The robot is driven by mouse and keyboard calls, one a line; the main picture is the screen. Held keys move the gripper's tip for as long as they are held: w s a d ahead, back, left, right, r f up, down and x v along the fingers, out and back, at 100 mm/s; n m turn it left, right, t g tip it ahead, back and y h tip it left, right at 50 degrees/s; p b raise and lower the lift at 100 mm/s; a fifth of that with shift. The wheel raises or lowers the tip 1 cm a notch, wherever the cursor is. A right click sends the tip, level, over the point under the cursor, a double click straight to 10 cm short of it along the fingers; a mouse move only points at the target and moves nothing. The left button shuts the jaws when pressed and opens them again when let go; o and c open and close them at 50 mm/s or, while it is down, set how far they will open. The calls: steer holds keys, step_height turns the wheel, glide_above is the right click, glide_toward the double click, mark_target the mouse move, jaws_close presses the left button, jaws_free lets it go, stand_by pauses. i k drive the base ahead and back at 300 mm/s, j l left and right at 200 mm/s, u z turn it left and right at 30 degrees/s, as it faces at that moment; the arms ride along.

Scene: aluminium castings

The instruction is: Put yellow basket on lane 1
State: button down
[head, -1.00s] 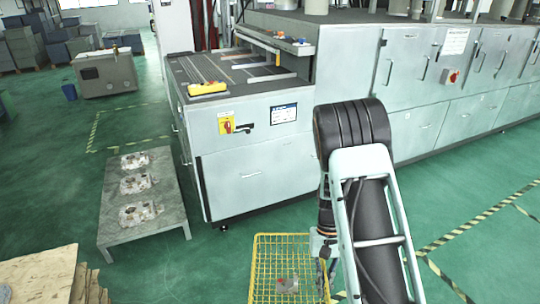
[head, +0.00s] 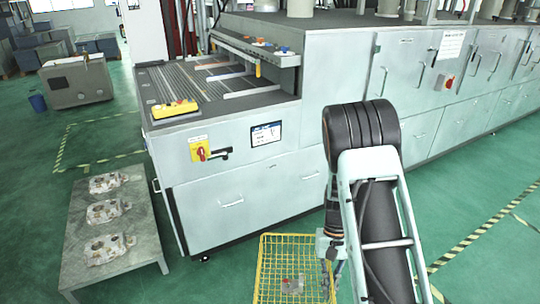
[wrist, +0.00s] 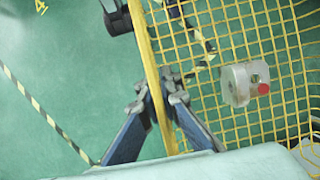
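The yellow basket (head: 297,248) is a wire-mesh basket at the bottom centre of the head view, cut off by the lower edge. A small metal casting with a red spot (head: 292,286) lies in it; it also shows in the wrist view (wrist: 240,84). My gripper (wrist: 167,88) has its fingers on either side of the basket's rim (wrist: 152,70) and appears shut on it. The basket hangs beside my arm, seemingly off the floor. The machine's slotted top with lanes (head: 195,85) is at upper left; no lane number is readable.
A low metal table (head: 138,215) with 3 castings stands at the left. The machine's cabinet (head: 240,190) stands close ahead. Green floor is free at the right and far left.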

mark_target(217, 92)
steer(key=i+l+u, duration=0.2)
steer(key=i+u, duration=0.15)
steer(key=i, duration=0.2)
steer(key=i+l+u, duration=0.3)
steer(key=i, duration=0.25)
steer(key=i+l+u, duration=0.35)
steer(key=i+l, duration=0.1)
steer(key=l, duration=0.1)
